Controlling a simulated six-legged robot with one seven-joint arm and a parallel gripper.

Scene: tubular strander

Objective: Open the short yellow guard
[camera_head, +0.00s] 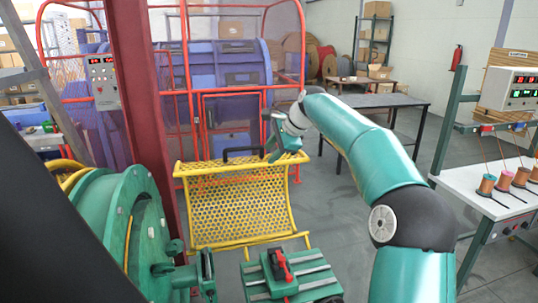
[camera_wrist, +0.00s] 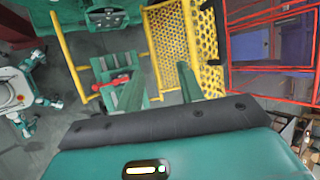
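The short yellow guard (camera_head: 240,208) is a perforated mesh panel in a yellow tube frame, standing in the middle of the head view. A black bar handle (camera_head: 242,151) sits along its top edge. My gripper (camera_head: 271,143) is at the right part of the guard's top edge, to the right of the handle. Its two fingers are spread apart in the wrist view (camera_wrist: 158,88), with nothing seen between them. Whether it touches the guard cannot be told.
A red-framed cage (camera_head: 232,98) around blue machinery stands behind the guard. A red column (camera_head: 148,100) and a green reel (camera_head: 125,235) are at the left. A green slotted block with a red lever (camera_head: 283,268) is in front. A white bench (camera_head: 490,190) stands at the right.

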